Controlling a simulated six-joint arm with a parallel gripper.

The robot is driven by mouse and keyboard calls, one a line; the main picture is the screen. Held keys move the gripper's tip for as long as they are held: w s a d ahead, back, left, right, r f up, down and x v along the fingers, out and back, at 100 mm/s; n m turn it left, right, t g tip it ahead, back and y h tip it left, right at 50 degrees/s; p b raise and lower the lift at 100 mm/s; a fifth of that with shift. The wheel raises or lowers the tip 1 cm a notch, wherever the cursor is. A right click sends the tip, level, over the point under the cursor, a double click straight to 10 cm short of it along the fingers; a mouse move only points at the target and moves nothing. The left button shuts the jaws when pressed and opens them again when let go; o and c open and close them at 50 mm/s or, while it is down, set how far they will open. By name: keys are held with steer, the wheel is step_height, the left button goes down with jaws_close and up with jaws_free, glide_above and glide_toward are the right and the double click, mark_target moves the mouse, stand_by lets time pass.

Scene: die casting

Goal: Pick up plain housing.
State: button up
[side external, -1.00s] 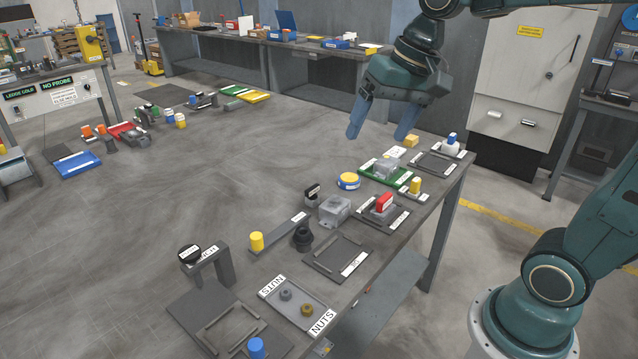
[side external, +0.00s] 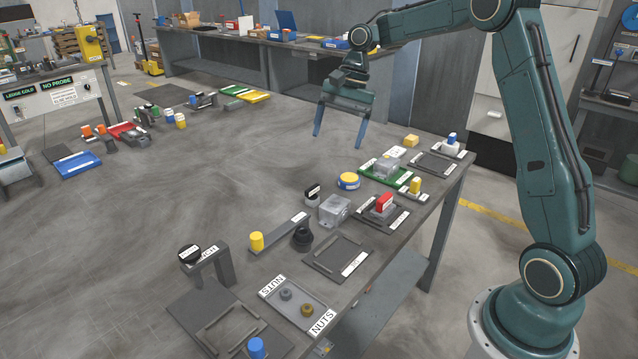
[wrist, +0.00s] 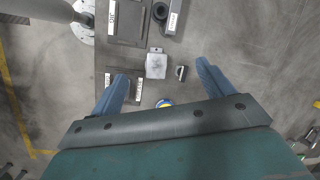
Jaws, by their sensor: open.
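A plain grey metal housing (side external: 334,210) sits on the bench beside the empty dark fixture plate. It also shows in the wrist view (wrist: 156,66), between and beyond my fingers. A second grey housing (side external: 386,167) sits on a green tray further along the bench. My gripper (side external: 339,140) is open and empty, with its blue fingers pointing down, high above the bench and apart from the plain housing. In the wrist view my gripper's fingers (wrist: 161,74) are spread wide with nothing between them.
Close to the plain housing are a black-topped stamp (side external: 312,193), a black round part (side external: 302,237), a yellow-and-blue round tin (side external: 348,181) and a red-topped block (side external: 383,203) on a plate. An empty fixture plate (side external: 335,257) lies in front. The air around my gripper is clear.

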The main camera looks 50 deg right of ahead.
mark_target(335, 203)
steer(key=w+d+f+m+g+y, duration=0.1)
steer(key=w+d+f+m, duration=0.1)
steer(key=d+f, duration=0.5)
step_height(335, 203, down, 4)
steer(key=shift+w+d+r+m, duration=0.2)
steer(key=shift+w+d+m, duration=0.15)
steer(key=shift+m, duration=0.55)
steer(key=shift+x, duration=4.3)
steer(key=shift+s+a+f, duration=0.1)
steer(key=shift+s, duration=0.05)
steer(key=shift+x, duration=2.45)
steer(key=shift+c, duration=0.4)
